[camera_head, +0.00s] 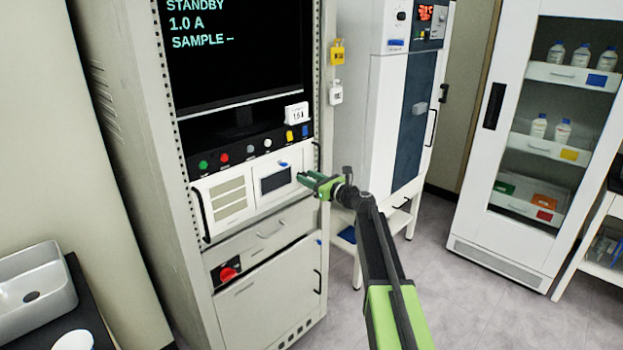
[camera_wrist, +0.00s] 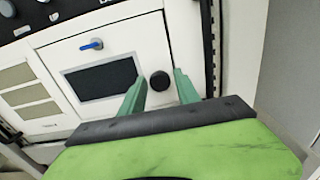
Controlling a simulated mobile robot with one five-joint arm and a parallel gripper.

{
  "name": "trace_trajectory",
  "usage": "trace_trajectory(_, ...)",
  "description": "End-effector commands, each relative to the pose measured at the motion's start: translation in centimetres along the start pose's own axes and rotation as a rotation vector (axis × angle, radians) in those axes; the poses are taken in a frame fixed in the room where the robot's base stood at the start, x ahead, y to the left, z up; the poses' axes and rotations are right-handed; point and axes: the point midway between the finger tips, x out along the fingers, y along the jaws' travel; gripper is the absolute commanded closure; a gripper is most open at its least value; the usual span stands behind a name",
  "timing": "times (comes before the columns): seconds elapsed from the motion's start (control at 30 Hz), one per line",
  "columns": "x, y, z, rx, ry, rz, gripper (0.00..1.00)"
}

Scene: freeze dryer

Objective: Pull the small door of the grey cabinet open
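The grey cabinet (camera_head: 135,130) stands at the left in the head view. Its small door (camera_head: 262,196) is white, with a dark window and a blue latch (camera_head: 283,164) above it. The door looks shut in its frame. In the wrist view the small door (camera_wrist: 110,50) shows a round black knob (camera_wrist: 159,81) at its right side and the blue latch (camera_wrist: 92,44). My gripper (camera_head: 304,179) is at the door's right edge. In the wrist view my gripper (camera_wrist: 160,90) is open, one finger each side of the knob, with gaps showing. The head view hides the knob.
A vented panel (camera_head: 228,199) with a black handle is left of the door. A drawer (camera_head: 275,230) and a red switch (camera_head: 228,272) are below. A tall white unit (camera_head: 385,120) stands behind my arm to the right. Open floor (camera_head: 470,300) lies at right.

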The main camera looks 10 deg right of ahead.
Motion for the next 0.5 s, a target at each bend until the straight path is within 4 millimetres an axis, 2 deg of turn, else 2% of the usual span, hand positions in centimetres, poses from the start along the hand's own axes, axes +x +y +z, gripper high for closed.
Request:
trace_trajectory(0.03,-0.01,0.00,0.00,0.000,0.000,0.000,0.70)
trace_trajectory(0.27,-0.01,-0.01,0.00,0.000,0.000,0.000,1.00)
trace_trajectory(0.5,-0.02,-0.03,0.01,0.000,0.000,-0.001,1.00)
